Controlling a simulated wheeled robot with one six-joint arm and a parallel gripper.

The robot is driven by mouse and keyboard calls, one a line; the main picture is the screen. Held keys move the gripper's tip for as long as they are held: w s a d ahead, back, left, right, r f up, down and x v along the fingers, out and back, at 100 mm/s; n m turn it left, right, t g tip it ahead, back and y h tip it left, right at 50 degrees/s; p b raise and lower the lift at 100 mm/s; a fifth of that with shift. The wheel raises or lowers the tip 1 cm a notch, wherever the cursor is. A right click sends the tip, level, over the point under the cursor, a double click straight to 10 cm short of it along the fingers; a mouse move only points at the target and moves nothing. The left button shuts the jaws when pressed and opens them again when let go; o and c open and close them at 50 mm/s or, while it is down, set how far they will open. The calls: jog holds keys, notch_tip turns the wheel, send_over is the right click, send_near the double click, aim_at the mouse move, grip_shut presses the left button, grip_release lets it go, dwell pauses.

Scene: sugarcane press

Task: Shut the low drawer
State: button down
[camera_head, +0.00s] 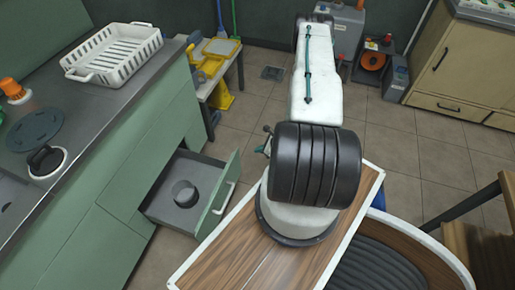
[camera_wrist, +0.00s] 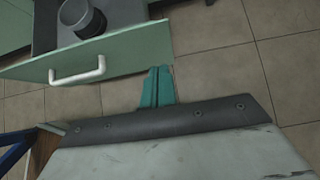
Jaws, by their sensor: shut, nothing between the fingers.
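The low drawer (camera_head: 182,196) stands pulled out from the green cabinet at the left in the head view. A grey round container sits inside it. In the wrist view the drawer's green front (camera_wrist: 120,52) fills the upper left, with a white bar handle (camera_wrist: 78,70) on it. My gripper (camera_wrist: 157,72) shows as two teal fingers, shut together and empty. Its tips appear close to the right end of the drawer front; I cannot tell whether they touch it.
The green cabinet (camera_head: 126,160) has a metal worktop (camera_head: 105,92) with a white basket (camera_head: 113,52) on it. A small table with yellow items (camera_head: 213,62) stands behind the drawer. Tiled floor (camera_head: 420,140) is open to the right, with wooden cabinets (camera_head: 465,65) beyond.

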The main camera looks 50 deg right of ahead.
aim_at(237, 151)
jog(key=w+a+f, duration=0.1)
jog(key=w, duration=0.1)
jog(key=w+f, duration=0.2)
jog(key=w, duration=0.1)
jog(key=w+a+f, duration=0.1)
jog(key=w, duration=0.1)
jog(key=shift+w+a+f, duration=0.2)
jog(key=shift+a+f, duration=0.15)
jog(key=shift+f, duration=0.05)
jog(key=shift+w+a, duration=0.15)
jog(key=shift+w, duration=0.35)
jog(key=shift+w, duration=0.15)
